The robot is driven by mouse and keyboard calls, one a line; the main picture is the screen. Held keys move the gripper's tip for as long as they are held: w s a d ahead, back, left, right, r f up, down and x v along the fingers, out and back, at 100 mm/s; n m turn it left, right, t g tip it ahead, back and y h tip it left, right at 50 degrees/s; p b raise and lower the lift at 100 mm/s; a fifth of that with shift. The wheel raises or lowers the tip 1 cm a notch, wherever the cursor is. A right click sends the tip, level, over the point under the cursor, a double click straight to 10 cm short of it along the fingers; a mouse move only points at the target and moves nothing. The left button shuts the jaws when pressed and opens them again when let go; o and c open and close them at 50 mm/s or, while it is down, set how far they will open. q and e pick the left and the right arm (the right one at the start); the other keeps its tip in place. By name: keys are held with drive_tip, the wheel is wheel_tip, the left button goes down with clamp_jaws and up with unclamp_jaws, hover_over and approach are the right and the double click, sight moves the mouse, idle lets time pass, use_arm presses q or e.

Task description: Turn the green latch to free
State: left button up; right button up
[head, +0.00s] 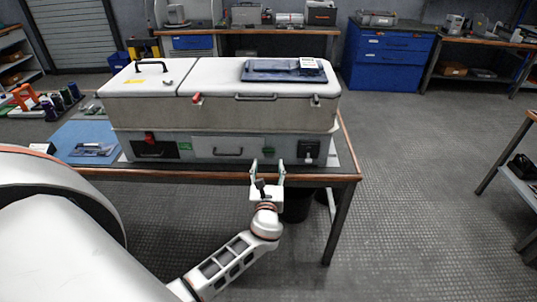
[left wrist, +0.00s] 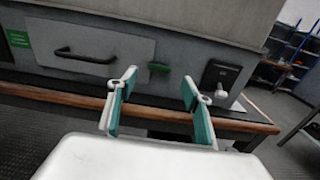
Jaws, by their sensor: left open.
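The green latch (left wrist: 158,67) is a small green handle on the front of the grey cabinet (left wrist: 190,50), lying roughly level, between a drawer-like panel with a black handle and a black lock plate. In the head view it is a tiny green spot (head: 269,150) on the lower front of the cabinet. My left gripper (head: 268,172) is open and empty in front of the cabinet. In the left wrist view its teal-padded fingers (left wrist: 160,88) stand apart, one on each side of the latch in the picture, with no contact visible. My right gripper is out of view.
The cabinet stands on a wood-edged table (head: 220,174). The floor (head: 410,190) to the right is clear.

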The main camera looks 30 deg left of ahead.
sight(268, 151)
use_arm(q)
drive_tip(key=x, duration=0.7)
drive_tip(key=c, duration=1.1)
